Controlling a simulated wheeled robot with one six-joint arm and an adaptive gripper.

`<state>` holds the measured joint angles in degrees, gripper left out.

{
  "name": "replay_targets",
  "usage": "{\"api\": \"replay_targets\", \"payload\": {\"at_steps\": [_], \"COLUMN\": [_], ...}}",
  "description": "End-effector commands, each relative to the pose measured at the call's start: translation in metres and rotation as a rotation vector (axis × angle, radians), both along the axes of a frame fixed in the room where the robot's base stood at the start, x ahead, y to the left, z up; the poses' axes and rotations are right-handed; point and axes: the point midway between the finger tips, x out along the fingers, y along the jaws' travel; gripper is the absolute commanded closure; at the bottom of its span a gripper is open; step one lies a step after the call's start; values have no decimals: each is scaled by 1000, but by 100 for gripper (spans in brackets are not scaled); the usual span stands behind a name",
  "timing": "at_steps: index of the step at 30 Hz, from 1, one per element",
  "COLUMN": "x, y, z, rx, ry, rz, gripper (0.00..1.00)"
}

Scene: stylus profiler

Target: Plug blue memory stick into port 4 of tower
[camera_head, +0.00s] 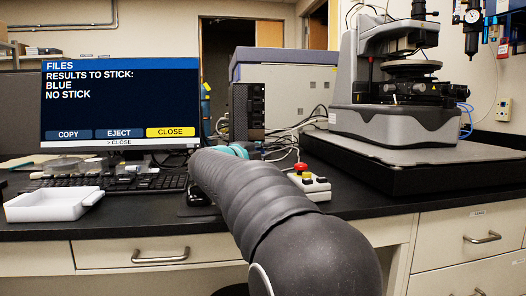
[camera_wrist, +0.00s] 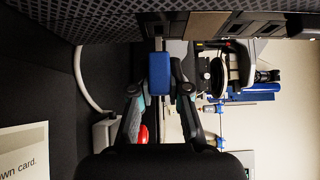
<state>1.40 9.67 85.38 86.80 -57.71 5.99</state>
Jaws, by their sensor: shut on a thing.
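The blue memory stick (camera_wrist: 160,73) is held between the two fingers of my gripper (camera_wrist: 161,88) in the wrist view. Its metal plug points up in that picture, at the front of the dark mesh-faced tower (camera_wrist: 100,20). The plug's tip is at or very close to the tower face; I cannot tell whether it is in a port. Port numbers are not readable. In the head view the black tower (camera_head: 253,101) stands behind my arm, right of the monitor. My gripper (camera_head: 236,151) is mostly hidden by the arm there, and the stick is not visible.
The monitor (camera_head: 120,105) reads "Results to stick: BLUE, NO STICK". A keyboard (camera_head: 120,183) and white tray (camera_head: 55,204) lie at left. A control box with a red button (camera_head: 308,181) sits right of my arm. The profiler (camera_head: 395,125) stands at right. Cables run beside the tower.

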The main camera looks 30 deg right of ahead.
Motion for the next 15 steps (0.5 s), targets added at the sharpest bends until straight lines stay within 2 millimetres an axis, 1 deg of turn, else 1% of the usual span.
{"api": "replay_targets", "payload": {"at_steps": [8, 15], "x": [1, 6], "y": [0, -2], "z": [0, 0], "rx": [0, 0], "ry": [0, 0], "rz": [0, 0], "gripper": [100, 100]}}
